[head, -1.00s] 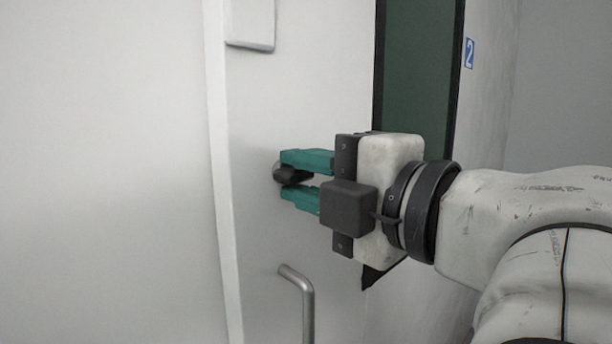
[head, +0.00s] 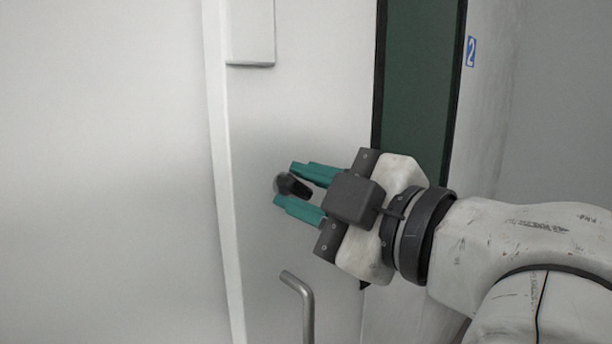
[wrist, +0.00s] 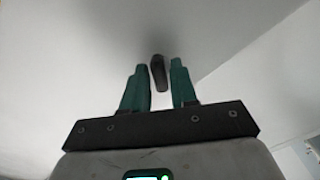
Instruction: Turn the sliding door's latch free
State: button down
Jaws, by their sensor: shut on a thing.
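The latch (head: 296,187) is a small dark lever on a round base, set on the pale sliding door (head: 255,130). In the head view it slants down to the right. My gripper (head: 286,185) has teal fingers, one above and one below the latch lever, and is shut on it. The gripper is tilted along with the lever. In the wrist view the latch (wrist: 159,74) stands between the tips of my gripper's two fingers (wrist: 158,66). Its base is hard to make out there.
A grey bar handle (head: 303,305) sticks out of the door below the latch. A pale box (head: 250,35) is on the door above. A dark green panel (head: 418,85) is to the right, beside a blue "2" sign (head: 471,50). The left side is plain wall.

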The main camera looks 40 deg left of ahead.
jog(key=m+p, duration=0.3)
jog(key=m, duration=0.2)
jog(key=shift+m+p, duration=0.3)
jog(key=m+p, duration=0.2)
jog(key=m, duration=0.1)
jog(key=shift+m+p, duration=0.8)
jog(key=shift+m, duration=0.1)
jog(key=shift+f, duration=0.15)
jog(key=c, duration=1.1)
grip_release()
